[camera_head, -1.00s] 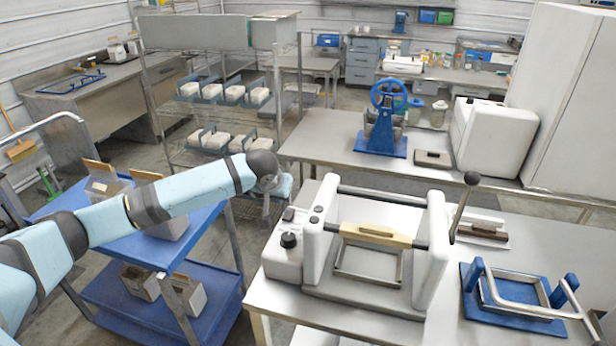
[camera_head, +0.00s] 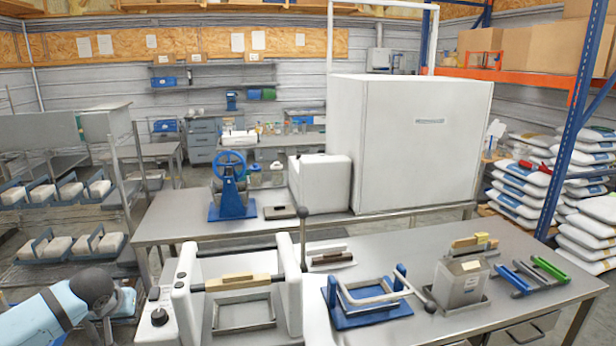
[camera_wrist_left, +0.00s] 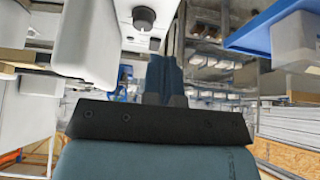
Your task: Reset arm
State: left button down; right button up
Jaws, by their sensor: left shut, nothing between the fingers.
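My left arm comes in at the bottom left of the head view. Its left gripper (camera_head: 108,322) is partly in view, pointing down just left of the white frame machine (camera_head: 182,305) on the front table. In the left wrist view the gripper's dark fingers (camera_wrist_left: 164,78) are together with nothing between them. The machine's dark knob (camera_wrist_left: 143,18) shows at the top of that view, apart from the fingers. My right gripper is in neither view.
The front table (camera_head: 390,252) also carries a blue fixture with a metal handle (camera_head: 365,300), a grey container (camera_head: 458,283) and coloured-handled tools (camera_head: 535,272). A blue cart (camera_wrist_left: 262,32) shows in the wrist view. Shelving (camera_head: 70,215) stands at left.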

pick_arm(q)
jog(key=s+d+f+m+t+h, duration=0.1)
jog(key=s+d+f+m+h, duration=0.15)
jog(key=s+d+f, duration=0.65)
jog(key=s+d+f+m+t+h, duration=0.1)
jog(key=s+d+f+m+h, duration=0.15)
jog(key=s+d+f, duration=0.55)
jog(key=s+d+f+t, duration=0.1)
jog(key=s+d+f, duration=0.1)
jog(key=s, duration=0.5)
jog(key=s+d+f+t, duration=0.2)
jog(key=s+d+f, duration=0.1)
jog(key=s, duration=0.5)
jog(key=shift+s+d+m, duration=0.25)
jog(key=shift+s+m, duration=0.05)
